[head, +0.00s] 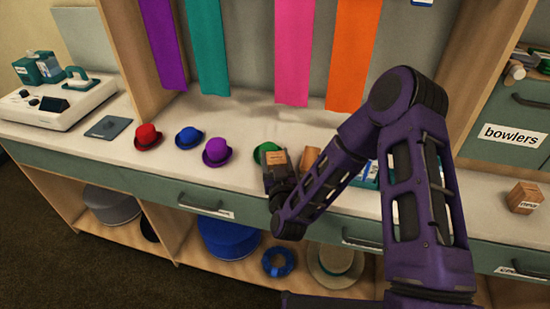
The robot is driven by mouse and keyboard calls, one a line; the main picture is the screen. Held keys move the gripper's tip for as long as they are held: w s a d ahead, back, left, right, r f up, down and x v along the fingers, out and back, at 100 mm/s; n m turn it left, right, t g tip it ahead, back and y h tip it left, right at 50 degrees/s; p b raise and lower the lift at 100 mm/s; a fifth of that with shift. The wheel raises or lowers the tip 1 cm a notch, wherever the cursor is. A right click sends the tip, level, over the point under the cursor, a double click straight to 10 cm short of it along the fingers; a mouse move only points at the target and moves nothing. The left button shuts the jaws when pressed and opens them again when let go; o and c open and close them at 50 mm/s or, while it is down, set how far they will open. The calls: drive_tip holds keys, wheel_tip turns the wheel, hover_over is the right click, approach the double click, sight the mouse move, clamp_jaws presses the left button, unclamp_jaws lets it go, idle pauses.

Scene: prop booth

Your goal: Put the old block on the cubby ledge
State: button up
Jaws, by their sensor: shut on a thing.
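My gripper (279,177) is low over the middle of the white counter, shut on a small tan block (277,159). A pale label shows on the block, but I cannot read it. I cannot tell whether the block touches the counter. A second wooden block (525,198) with a label that seems to read "new" stands on the counter at the far right. Open cubbies (180,238) with wooden ledges lie below the drawers; which ledge is the cubby ledge I cannot tell.
Red (147,137), blue (188,138), purple (218,152) and green (264,152) small hats stand left of and behind my gripper.

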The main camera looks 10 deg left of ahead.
drive_tip(key=shift+f, duration=0.2)
drive_tip(key=o, duration=1.4)
drive_tip(key=shift+r, duration=0.1)
